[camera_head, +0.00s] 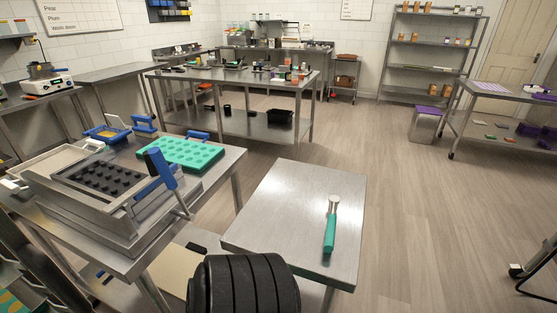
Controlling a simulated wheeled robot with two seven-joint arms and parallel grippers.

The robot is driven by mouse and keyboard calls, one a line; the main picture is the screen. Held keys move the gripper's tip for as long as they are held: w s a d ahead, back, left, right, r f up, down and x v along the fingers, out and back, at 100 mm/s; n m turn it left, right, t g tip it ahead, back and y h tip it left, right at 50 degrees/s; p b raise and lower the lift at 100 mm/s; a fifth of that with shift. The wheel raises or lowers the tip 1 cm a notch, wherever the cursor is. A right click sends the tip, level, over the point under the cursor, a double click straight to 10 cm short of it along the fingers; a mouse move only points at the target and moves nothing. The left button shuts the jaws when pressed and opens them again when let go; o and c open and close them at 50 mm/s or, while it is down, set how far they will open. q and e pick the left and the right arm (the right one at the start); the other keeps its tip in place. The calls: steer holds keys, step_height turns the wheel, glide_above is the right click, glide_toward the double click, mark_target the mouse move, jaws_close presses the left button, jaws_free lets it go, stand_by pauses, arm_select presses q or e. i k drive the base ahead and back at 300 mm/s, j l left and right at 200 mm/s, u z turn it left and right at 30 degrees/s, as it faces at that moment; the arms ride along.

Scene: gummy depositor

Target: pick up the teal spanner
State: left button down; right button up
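The teal spanner (330,231) lies on the small steel table (275,215) in the head view, near its right edge. Its teal handle points toward me and its pale metal end points away. Nothing touches it and it is in full view. Neither of my grippers shows in this view.
Left of the small table stands a steel bench with a depositor frame (150,215), blue clamps and a teal mould (180,153). A gap separates the two. The small table's top is otherwise bare. Open floor (430,220) lies to the right. A longer work table (240,78) stands behind.

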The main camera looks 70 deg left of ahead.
mark_target(333, 200)
steer(key=u, duration=1.8)
